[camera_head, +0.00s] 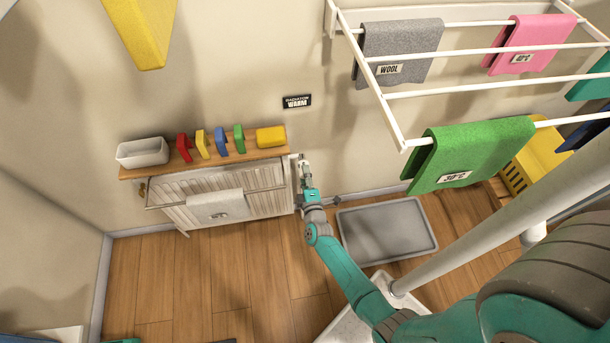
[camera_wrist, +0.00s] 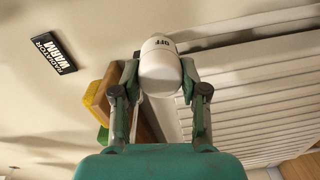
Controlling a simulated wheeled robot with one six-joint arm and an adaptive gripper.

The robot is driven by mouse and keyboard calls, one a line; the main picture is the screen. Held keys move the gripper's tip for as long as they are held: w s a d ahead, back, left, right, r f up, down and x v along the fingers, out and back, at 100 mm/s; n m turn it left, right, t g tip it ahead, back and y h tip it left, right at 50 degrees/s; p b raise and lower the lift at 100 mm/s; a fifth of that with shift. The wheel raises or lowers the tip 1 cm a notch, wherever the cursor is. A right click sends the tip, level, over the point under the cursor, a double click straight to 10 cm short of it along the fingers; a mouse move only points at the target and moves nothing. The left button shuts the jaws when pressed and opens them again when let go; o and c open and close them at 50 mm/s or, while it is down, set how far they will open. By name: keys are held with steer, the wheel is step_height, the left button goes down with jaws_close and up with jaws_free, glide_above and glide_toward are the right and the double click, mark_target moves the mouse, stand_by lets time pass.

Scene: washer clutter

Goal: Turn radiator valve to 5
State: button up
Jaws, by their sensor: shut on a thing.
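The white radiator valve knob (camera_wrist: 160,68) fills the space between my fingers in the wrist view. The dark word "OFF" shows near its top. My gripper (camera_wrist: 160,80) is shut on the knob, one finger on each side. In the head view my gripper (camera_head: 306,182) is at the right end of the white radiator (camera_head: 268,205); the knob is too small there to make out clearly. The radiator's ribbed panel (camera_wrist: 250,90) fills the right of the wrist view. Any other marks on the knob are hidden or too small to read.
A "RADIATOR WARM" sign (camera_head: 297,101) is on the wall above. A wooden shelf (camera_head: 255,154) over the radiator holds a white bin (camera_head: 143,153) and several coloured items. A towel (camera_head: 217,205) hangs in front. A grey tray (camera_head: 385,230) lies on the floor; a drying rack (camera_head: 393,115) hangs at right.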

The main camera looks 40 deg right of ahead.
steer(key=shift+f, duration=0.1)
stand_by(0.3)
steer(key=o, duration=1.1)
steer(key=shift+o, duration=0.2)
steer(key=shift+s, duration=0.15)
steer(key=v, duration=1.1)
steer(key=shift+s+a, duration=0.3)
